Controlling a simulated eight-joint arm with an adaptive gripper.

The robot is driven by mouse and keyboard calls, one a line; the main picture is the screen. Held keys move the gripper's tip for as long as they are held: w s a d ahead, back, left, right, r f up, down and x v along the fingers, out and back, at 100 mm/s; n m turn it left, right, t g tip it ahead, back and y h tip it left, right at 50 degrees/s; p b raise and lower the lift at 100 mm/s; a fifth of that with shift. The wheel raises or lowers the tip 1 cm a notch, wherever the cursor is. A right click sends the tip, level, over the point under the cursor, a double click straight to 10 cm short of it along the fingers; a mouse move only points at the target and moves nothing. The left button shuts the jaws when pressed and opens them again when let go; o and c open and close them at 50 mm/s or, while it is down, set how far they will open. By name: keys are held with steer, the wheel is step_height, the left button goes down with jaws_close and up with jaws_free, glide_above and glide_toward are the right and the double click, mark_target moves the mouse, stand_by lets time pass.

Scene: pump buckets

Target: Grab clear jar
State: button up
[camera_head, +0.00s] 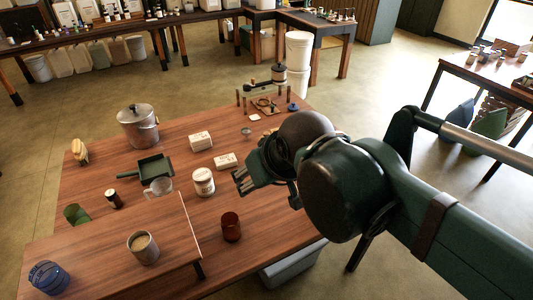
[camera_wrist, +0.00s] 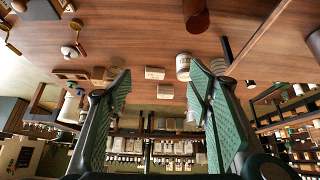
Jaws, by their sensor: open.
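A small clear jar (camera_head: 158,187) appears on the wooden table, beside the green tray. I cannot make it out for sure in the wrist view. A white labelled jar (camera_head: 203,182) stands to its right; it also shows in the wrist view (camera_wrist: 183,67), just beside the right finger's tip. My gripper (camera_head: 240,182) is above the table, right of the white jar and farther right of the clear jar. In the wrist view my gripper (camera_wrist: 160,70) has its two green fingers spread wide, with nothing between them.
Two small white boxes (camera_head: 200,140) (camera_head: 225,160) lie behind the white jar. A brown cup (camera_head: 231,227) stands in front. A green tray (camera_head: 154,167), lidded metal pot (camera_head: 138,126), dark small jar (camera_head: 113,199), metal cup (camera_head: 143,248) and blue jar (camera_head: 48,278) stand leftward.

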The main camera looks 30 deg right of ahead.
steer(key=w+d+r+n+g+h+p, duration=0.1)
steer(key=w+d+r+n+g+p, duration=0.1)
steer(key=w+d+n+p, duration=0.45)
steer(key=w+d+r+n+g+p, duration=0.1)
steer(key=w+n+p, duration=0.15)
steer(key=w, duration=0.65)
steer(key=w+d+r+n+g+h+p, duration=0.1)
steer(key=w+d+r+n+g+p, duration=0.15)
steer(key=w+d+n, duration=0.4)
steer(key=w+d+f+n+g+p, duration=0.1)
steer(key=w+d+f+n+p, duration=0.25)
steer(key=w+f+p, duration=0.35)
steer(key=f+b, duration=0.1)
steer(key=f, duration=0.7)
steer(key=f+b, duration=0.1)
steer(key=f, duration=0.3)
steer(key=shift+w+a+f+b, duration=0.15)
steer(key=shift+w+a+b, duration=0.15)
steer(key=shift+w, duration=0.05)
steer(key=shift+d+f, duration=0.2)
steer(key=shift+f, duration=1.05)
